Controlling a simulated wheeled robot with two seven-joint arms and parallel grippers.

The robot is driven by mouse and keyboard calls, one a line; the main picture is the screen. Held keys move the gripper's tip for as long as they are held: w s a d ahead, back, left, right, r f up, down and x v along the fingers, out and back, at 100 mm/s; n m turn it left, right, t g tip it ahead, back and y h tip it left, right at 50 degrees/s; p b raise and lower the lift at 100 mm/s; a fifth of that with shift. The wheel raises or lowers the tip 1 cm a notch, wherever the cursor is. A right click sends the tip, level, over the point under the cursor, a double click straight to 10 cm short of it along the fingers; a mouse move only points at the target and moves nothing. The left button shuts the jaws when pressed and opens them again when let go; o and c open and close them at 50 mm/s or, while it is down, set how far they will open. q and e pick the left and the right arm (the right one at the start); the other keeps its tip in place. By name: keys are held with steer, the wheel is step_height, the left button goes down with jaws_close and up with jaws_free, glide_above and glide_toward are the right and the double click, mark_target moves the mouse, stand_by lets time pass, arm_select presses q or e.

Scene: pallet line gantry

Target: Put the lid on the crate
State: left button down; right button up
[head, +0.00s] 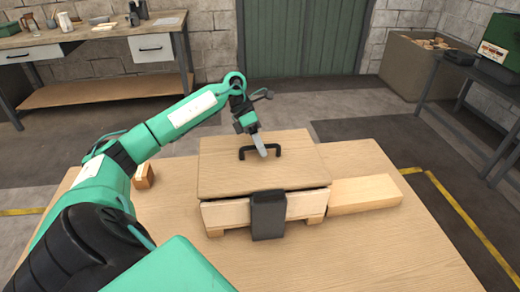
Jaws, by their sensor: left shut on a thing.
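The lid (225,172) is a flat light-wood board with a black handle (275,152) on top. It lies over the crate (230,212), a pale wooden box on small feet, on the table. A thin dark gap shows between lid and crate at the front right; I cannot tell whether the lid rests fully on the rim. My left gripper (262,151) is shut on the lid's handle from above. The crate's inside is hidden under the lid. My right gripper is not in view.
A dark grey block (268,215) stands against the crate's front. A light wooden block (365,193) lies right of the crate, and a small brown block (144,176) lies left, near my left arm. The table (370,250) is clear at the front right.

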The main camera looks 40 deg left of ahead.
arm_select(q)
steer(key=shift+f, duration=0.5)
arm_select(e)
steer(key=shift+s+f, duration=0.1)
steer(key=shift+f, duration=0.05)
arm_select(q)
steer(key=shift+f, duration=0.2)
steer(key=c, duration=1.4)
jaws_free()
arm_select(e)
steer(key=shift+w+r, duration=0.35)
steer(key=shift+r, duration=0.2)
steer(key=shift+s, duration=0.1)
